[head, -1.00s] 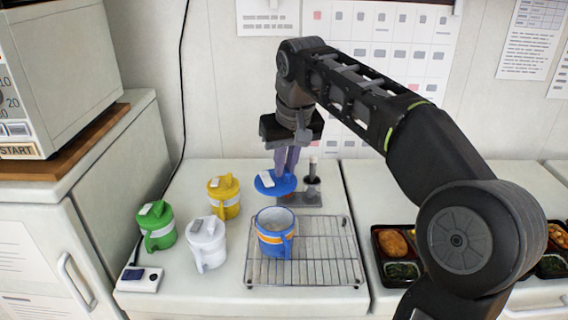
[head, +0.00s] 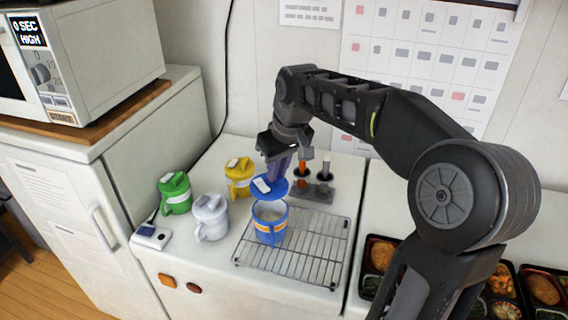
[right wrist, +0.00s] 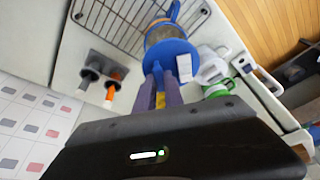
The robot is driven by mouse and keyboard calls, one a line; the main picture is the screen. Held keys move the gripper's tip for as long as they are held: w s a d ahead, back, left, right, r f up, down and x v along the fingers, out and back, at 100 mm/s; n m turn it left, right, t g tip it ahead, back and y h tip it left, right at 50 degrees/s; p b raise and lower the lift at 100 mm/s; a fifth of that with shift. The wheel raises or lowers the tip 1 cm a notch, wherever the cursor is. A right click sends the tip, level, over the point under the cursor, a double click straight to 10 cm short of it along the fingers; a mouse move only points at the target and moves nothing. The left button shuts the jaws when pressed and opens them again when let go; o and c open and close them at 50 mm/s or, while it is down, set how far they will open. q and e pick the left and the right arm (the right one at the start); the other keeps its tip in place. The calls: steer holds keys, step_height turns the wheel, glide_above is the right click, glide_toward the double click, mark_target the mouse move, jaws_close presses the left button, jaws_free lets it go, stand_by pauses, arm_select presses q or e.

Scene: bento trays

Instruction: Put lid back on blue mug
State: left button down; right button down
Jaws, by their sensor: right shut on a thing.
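The blue mug (head: 270,228) with an orange band stands upright and open on the wire rack's left part. My right gripper (head: 277,178) is shut on the blue lid (head: 262,187), which has a white label on top. The lid is above the mug's back edge, apart from it in the head view. In the right wrist view the lid (right wrist: 172,56) is at the fingertips and overlaps part of the mug (right wrist: 160,32), whose open mouth partly shows. My left gripper is not in view.
White (head: 210,217), yellow (head: 238,178) and green (head: 175,192) lidded mugs stand left of the rack (head: 320,255). A grey holder (head: 312,190) with upright pieces is behind. Bento trays (head: 378,262) lie right, a small white device (head: 150,237) left.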

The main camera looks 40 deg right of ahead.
mark_target(279, 184)
steer(key=shift+w, duration=0.1)
stand_by(0.3)
steer(key=shift+f+b, duration=2.55)
steer(key=shift+f, duration=0.65)
steer(key=shift+f, duration=0.15)
steer(key=c, duration=1.4)
jaws_free()
steer(key=shift+o, duration=0.7)
steer(key=o, duration=0.4)
